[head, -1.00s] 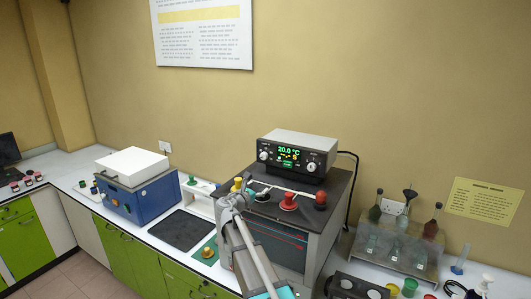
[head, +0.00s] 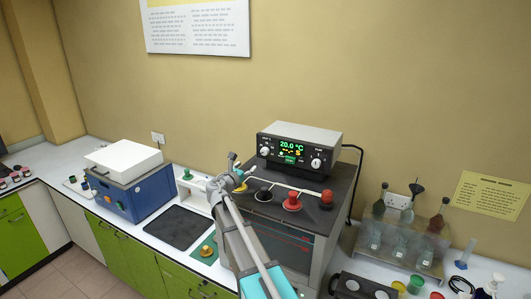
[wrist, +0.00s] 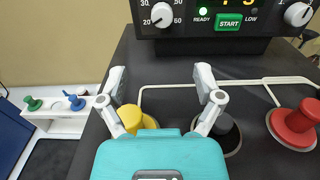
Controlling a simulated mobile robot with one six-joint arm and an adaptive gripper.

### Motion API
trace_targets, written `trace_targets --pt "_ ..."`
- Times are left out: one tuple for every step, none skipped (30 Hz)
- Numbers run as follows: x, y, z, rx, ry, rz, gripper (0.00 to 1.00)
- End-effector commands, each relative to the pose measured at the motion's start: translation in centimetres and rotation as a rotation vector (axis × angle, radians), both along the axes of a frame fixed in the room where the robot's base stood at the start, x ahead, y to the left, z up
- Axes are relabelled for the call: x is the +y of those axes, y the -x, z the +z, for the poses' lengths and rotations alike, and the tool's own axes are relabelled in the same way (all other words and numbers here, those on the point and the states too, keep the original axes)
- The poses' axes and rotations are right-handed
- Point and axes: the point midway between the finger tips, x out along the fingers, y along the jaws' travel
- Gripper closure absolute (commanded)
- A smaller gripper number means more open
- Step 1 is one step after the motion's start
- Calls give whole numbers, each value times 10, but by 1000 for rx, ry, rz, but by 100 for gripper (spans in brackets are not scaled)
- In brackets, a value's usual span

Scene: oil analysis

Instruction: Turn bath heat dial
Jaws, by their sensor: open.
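The bath controller (head: 298,147) sits at the back of the grey bath top, its green display reading 20.0 °C. A white dial (head: 265,151) is on the left of its panel and another white dial (head: 316,162) on the right. In the wrist view the left dial (wrist: 163,15) has number marks beside it, and the right dial (wrist: 297,14) is partly cut off. My gripper (wrist: 161,76) is open and empty, its fingers apart below and in front of the left dial, not touching it. In the head view my gripper (head: 234,168) is left of the controller.
Yellow (wrist: 131,117), black (wrist: 223,132) and red (wrist: 296,122) stoppers stand on the bath top near my fingers. A white rack (wrist: 60,118) with coloured stoppers is left. A blue device (head: 130,185) is farther left; a flask rack (head: 402,238) is right.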

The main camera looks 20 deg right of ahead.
Motion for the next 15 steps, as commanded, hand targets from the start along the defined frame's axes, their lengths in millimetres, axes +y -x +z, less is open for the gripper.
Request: trace_targets --pt "-2 0 0 0 0 -2 16" --pt "-3 0 0 0 0 -3 16" --pt "-4 0 0 0 0 -5 16" --pt "-4 0 0 -1 -1 -5 16" --pt "-5 0 0 -1 -1 -6 16" --pt "-7 0 0 -1 -1 -7 16" --pt "-8 -1 0 -1 -1 -8 16" --pt "-9 -2 0 -1 -1 -8 16" --pt "-11 -3 0 -1 -1 -9 16" --pt "-13 -4 0 -1 -1 -10 16" --pt "-15 -6 0 -1 -1 -10 16" --pt "-18 -8 0 -1 -1 -10 16" --pt "-20 -10 0 -1 -1 -11 16" --pt "-23 -12 0 -1 -1 -11 16" --pt "-27 -14 0 -1 -1 -11 16"
